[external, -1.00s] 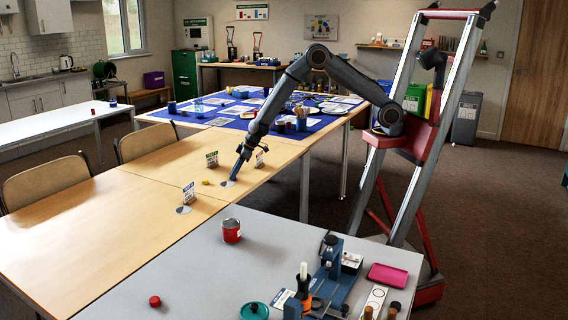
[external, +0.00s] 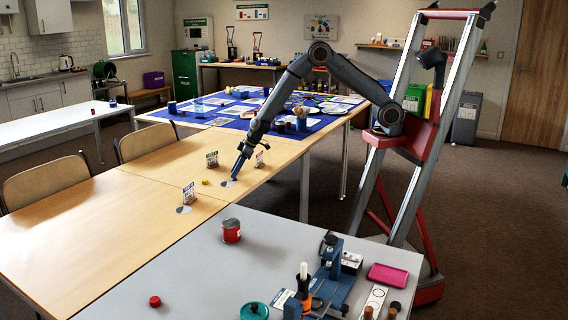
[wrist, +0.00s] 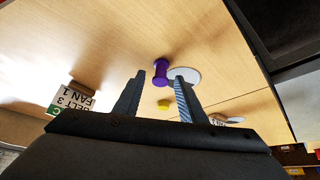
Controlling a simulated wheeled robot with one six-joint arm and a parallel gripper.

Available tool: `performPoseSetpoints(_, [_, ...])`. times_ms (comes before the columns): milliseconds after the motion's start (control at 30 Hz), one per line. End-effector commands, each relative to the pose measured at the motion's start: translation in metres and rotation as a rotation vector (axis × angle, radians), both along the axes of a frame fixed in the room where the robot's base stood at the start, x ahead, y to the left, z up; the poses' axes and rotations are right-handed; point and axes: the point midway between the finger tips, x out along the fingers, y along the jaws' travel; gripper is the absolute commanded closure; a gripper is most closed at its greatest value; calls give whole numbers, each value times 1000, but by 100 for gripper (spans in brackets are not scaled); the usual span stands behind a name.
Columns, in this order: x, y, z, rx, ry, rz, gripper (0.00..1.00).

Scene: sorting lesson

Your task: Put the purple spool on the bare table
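The purple spool (wrist: 161,73) shows in the wrist view, over the edge of a white disc (wrist: 188,74) on the wooden table (wrist: 100,45). My gripper (wrist: 160,76) is open, with one finger on each side of the spool in that picture. I cannot tell whether the fingertips are level with the spool or still above it. In the external view my gripper (external: 235,178) points down at the grey-white disc (external: 227,184) on the wooden table (external: 130,215). The spool cannot be made out there.
A small yellow piece (wrist: 164,104) lies near the spool. Sign cards on the table include one at the left (external: 189,192), one behind (external: 212,159) and one beside my gripper (external: 260,158). A red can (external: 231,232) stands on the grey table. The wooden table's left part is clear.

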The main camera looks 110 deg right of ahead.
Motion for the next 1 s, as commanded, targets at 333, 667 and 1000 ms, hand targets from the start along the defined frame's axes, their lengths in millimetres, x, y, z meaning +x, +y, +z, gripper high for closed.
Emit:
performPoseSetpoints(333, [-35,5,64,-1,-3,1,63])
performPoseSetpoints(667, [-54,11,92,2,4,4,63])
performPoseSetpoints(1000, [-189,134,119,81,211,122,63])
